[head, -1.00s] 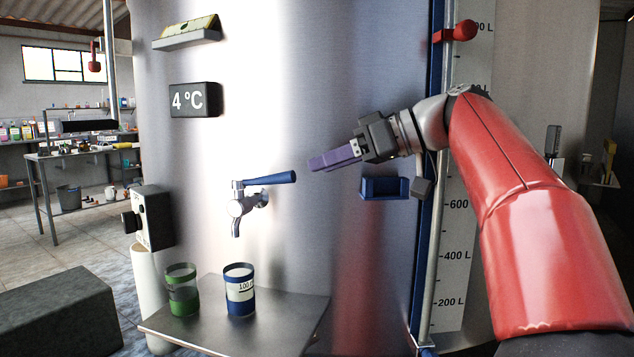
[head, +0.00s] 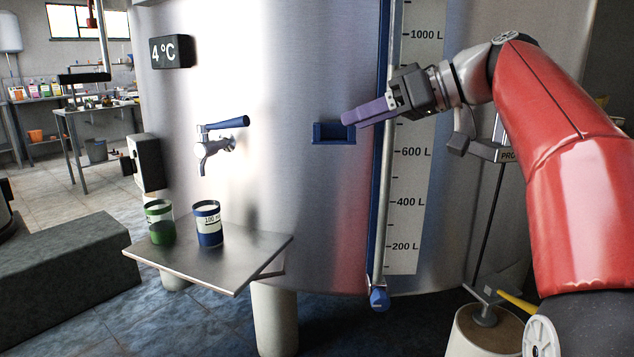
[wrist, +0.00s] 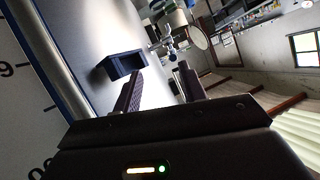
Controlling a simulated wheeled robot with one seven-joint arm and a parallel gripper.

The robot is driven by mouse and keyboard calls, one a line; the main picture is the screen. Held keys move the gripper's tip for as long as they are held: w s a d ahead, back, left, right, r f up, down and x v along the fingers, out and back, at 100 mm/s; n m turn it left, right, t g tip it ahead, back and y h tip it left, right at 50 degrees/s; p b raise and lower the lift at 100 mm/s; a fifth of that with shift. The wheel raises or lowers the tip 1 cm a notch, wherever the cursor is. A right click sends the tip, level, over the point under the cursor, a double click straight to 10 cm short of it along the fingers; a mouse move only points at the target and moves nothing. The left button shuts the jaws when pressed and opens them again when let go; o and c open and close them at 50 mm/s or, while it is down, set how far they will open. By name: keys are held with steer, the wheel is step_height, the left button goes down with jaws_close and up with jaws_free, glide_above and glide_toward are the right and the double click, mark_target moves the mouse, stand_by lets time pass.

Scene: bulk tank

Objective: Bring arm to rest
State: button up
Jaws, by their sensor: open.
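My gripper (head: 352,116) is raised in front of the steel bulk tank (head: 270,210), its purple fingers pointing left. In the head view its tips overlap the right part of a small blue holder (head: 332,134) on the tank wall; I cannot tell how far apart they are. In the wrist view the two fingers (wrist: 158,82) are spread apart with nothing between them, and the blue holder (wrist: 120,66) shows beyond them on the left. My red arm stretches in from the right.
A tap with a blue lever (head: 228,124) sticks out of the tank. A green cup (head: 160,222) and a blue cup (head: 208,224) stand on a steel shelf (head: 250,262) below it. A level scale (head: 408,180) runs up the tank. A dark block (head: 70,270) lies at left.

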steer(key=s+d+f+m+h, duration=0.2)
steer(key=s+f, duration=0.5)
steer(key=f, duration=0.4)
steer(key=s+d+f+m+h, duration=0.3)
steer(key=s+f+m+h, duration=0.2)
steer(key=s+f, duration=0.3)
steer(key=s+d+f+m+h, duration=0.2)
steer(key=s+f+h, duration=0.3)
steer(key=f, duration=1)
steer(key=s+m, duration=0.1)
steer(key=s, duration=0.2)
steer(key=shift+d+f+m+t, duration=0.3)
steer(key=shift+f+m, duration=0.1)
